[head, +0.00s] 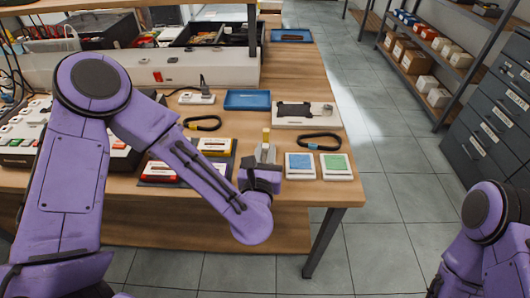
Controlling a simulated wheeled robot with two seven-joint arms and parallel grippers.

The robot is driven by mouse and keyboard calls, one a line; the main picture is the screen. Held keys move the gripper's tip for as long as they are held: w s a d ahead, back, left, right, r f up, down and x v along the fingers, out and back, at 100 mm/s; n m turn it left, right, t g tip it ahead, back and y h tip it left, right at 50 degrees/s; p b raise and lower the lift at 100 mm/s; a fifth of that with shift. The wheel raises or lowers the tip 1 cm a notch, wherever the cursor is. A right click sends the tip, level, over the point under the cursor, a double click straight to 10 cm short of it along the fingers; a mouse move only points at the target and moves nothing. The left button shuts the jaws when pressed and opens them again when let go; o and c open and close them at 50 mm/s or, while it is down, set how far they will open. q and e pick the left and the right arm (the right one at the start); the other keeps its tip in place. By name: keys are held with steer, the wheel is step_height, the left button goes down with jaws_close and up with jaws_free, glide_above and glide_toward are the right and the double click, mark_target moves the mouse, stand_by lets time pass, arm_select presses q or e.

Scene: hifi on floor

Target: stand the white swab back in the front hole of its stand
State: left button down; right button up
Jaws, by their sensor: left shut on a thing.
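My left gripper (264,158) is over the front part of the wooden table, between the dark mat and two white-framed pads. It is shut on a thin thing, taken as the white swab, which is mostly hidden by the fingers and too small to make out. A small yellow piece (266,134) shows just above the fingertips; I cannot tell what it belongs to. I cannot pick out the swab's stand or its front hole with certainty. My right arm shows only at the lower right edge, and its gripper is out of view.
A blue pad (300,165) and a green pad (336,166) lie right of the gripper. Black loops (319,141) (202,123), a blue tray (247,100) and a white tray (306,122) lie behind. A dark mat (222,173) holding boxes is left.

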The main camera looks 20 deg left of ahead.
arm_select(q)
steer(key=c, duration=0.9)
jaws_free()
steer(key=s, duration=0.2)
steer(key=s+b, duration=0.1)
steer(key=shift+s+d+f, duration=0.15)
steer(key=shift+s+d, duration=0.25)
steer(key=shift+s+d+r, duration=0.1)
steer(key=shift+s+r, duration=0.15)
steer(key=shift+s, duration=0.3)
steer(key=shift+s+d+r, duration=0.1)
steer(key=shift+s+r, duration=0.1)
steer(key=shift+s, duration=0.3)
steer(key=s+r+p, duration=0.1)
steer(key=r+p, duration=0.1)
steer(key=p, duration=0.1)
steer(key=s+r+p, duration=0.2)
steer(key=p, duration=0.2)
steer(key=s+r+p, duration=0.1)
steer(key=r+p, duration=0.1)
steer(key=p, duration=0.1)
steer(key=shift+s+d, duration=0.25)
steer(key=shift+d, duration=0.1)
steer(key=shift+f, duration=0.1)
